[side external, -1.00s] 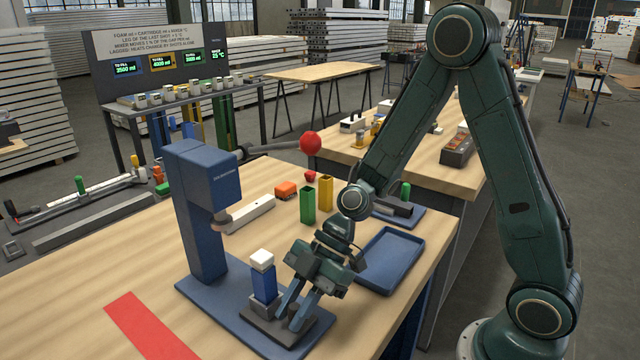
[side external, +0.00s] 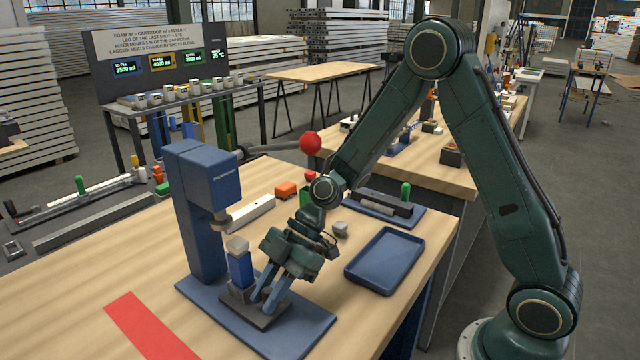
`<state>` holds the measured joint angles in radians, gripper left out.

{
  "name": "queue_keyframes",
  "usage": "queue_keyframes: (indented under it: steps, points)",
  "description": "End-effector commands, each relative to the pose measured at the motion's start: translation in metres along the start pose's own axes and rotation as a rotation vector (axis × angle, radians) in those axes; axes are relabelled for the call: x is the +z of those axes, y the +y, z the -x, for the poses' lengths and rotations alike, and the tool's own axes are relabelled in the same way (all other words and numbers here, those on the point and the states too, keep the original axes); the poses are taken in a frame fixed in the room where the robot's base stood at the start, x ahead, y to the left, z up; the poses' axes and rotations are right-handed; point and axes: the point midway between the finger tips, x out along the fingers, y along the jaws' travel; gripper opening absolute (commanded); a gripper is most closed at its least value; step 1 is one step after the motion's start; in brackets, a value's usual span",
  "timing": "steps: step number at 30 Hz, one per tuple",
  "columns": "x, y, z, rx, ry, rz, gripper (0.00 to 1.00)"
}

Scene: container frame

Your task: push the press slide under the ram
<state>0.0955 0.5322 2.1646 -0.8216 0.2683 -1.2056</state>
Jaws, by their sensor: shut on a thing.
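The blue press (side external: 196,215) stands on its blue base plate, with its ram (side external: 221,220) hanging from the head. The dark press slide (side external: 246,314) lies on the base plate. A grey holder on it carries an upright blue cartridge (side external: 240,268) with a pale cap (side external: 237,245). The cap is below and slightly right of the ram in the picture; exact alignment is unclear. My gripper (side external: 264,301) points down at the right part of the slide, shut on it beside the cartridge. The gripped part is hidden between the fingers.
A blue tray (side external: 384,262) lies right of my gripper, with a small grey block (side external: 341,230) near it. Behind are a white bar (side external: 250,213), an orange block (side external: 286,189) and a partly hidden green tube (side external: 305,196). The front table around the red strip (side external: 150,328) is clear.

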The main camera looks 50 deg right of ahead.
Motion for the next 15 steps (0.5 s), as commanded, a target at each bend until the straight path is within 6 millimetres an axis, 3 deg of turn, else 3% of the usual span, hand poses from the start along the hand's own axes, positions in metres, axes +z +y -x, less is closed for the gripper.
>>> queue_keyframes:
  steps: [15]
  points:
    - [-0.005, 0.037, -0.004, 0.004, 0.001, 0.003, 0.00]
